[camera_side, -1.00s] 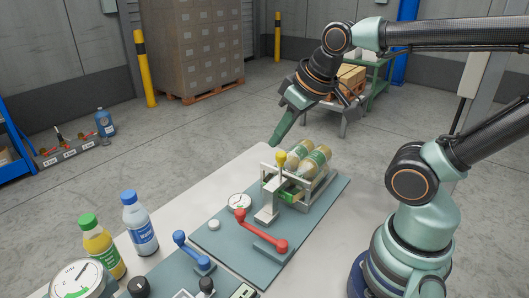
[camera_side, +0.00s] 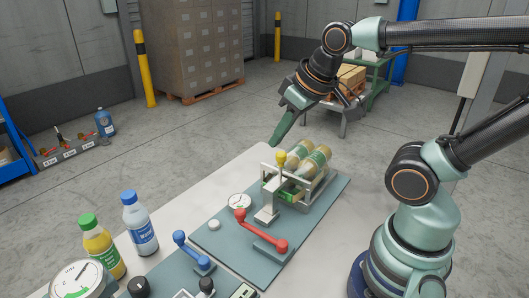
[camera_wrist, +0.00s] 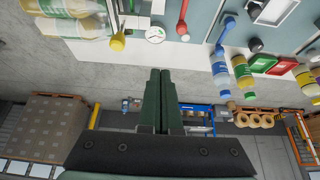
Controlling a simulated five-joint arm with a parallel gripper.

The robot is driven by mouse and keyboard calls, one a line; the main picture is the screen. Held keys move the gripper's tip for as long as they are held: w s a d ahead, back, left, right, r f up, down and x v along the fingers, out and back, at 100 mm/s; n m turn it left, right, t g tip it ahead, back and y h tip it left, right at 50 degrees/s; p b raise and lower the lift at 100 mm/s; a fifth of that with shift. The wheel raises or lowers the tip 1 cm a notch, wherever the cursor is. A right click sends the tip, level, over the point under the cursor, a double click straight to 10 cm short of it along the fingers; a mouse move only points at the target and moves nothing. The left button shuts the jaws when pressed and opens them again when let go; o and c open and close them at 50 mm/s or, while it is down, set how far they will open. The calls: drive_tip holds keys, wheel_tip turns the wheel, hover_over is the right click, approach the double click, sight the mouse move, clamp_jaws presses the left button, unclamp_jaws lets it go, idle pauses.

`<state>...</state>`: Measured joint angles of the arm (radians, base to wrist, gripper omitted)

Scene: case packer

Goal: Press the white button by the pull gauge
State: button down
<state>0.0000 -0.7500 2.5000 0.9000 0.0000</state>
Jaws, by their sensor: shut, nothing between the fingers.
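A small white button (camera_side: 214,225) sits on the blue-grey panel (camera_side: 213,242), just left of a small white dial gauge (camera_side: 240,201) with a green mark. The gauge also shows in the wrist view (camera_wrist: 155,34), and a small pale round thing (camera_wrist: 185,37) beside it there looks like the button. My gripper (camera_side: 274,142) is shut and empty. It points down and left, above and beyond the panel's far end, well apart from the button. In the wrist view its closed fingers (camera_wrist: 160,72) point toward the table edge.
A red lever (camera_side: 262,233) and a blue lever (camera_side: 192,248) are close by. Bottles (camera_side: 139,222) stand at left.

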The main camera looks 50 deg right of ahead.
drive_tip(key=shift+w, duration=0.1)
idle(0.3)
drive_tip(key=m+t+y, duration=0.2)
drive_tip(key=m+t, duration=0.1)
drive_tip(key=m, duration=0.5)
hover_over(217, 225)
wheel_tip(217, 225, down, 13)
drive_tip(key=shift+f, duration=4.3)
drive_tip(key=shift+f, duration=0.1)
drive_tip(key=shift+d+f, duration=0.1)
drive_tip(key=shift+f, duration=0.25)
